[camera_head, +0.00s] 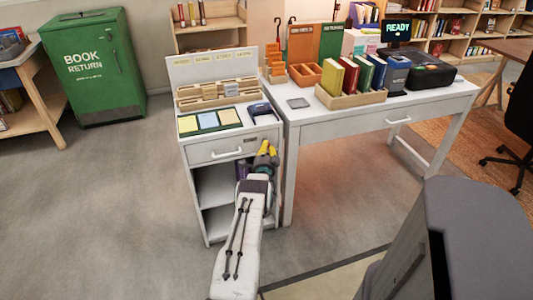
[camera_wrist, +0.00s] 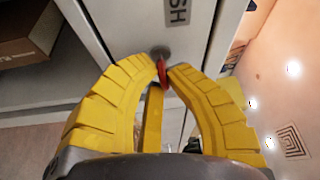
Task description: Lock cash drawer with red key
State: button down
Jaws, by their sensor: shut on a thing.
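The cash drawer (camera_head: 205,153) is the white drawer at the top of the small white cabinet, and looks closed in the head view. In the wrist view its front (camera_wrist: 120,25) carries a label ending in "SH" and a round metal lock (camera_wrist: 159,51). My gripper (camera_head: 266,150) is at the right end of the drawer front. In the wrist view its yellow fingers (camera_wrist: 164,75) are shut on the red key (camera_wrist: 162,73), which is right at the lock. The fingers hide most of the key, and I cannot tell how far in it sits.
The cabinet's open shelves (camera_head: 214,190) are below the drawer. A white desk (camera_head: 345,122) stands close on the right, with a wooden book tray (camera_head: 350,101) on it. A green book return bin (camera_head: 100,75) stands at the back left. The floor at left is clear.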

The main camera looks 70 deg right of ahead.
jog(key=shift+f+n+b, duration=0.2)
jog(key=shift+n+b, duration=0.3)
jog(key=shift+b, duration=1.5)
jog(key=shift+r+h+b, duration=0.2)
jog(key=shift+h+b, duration=0.1)
jog(key=shift+b, duration=0.05)
jog(key=shift+w, duration=0.1)
jog(key=c, duration=1.2)
grip_release()
jog(key=shift+a+f, duration=0.1)
jog(key=shift+a, duration=0.05)
jog(key=shift+v, duration=5.8)
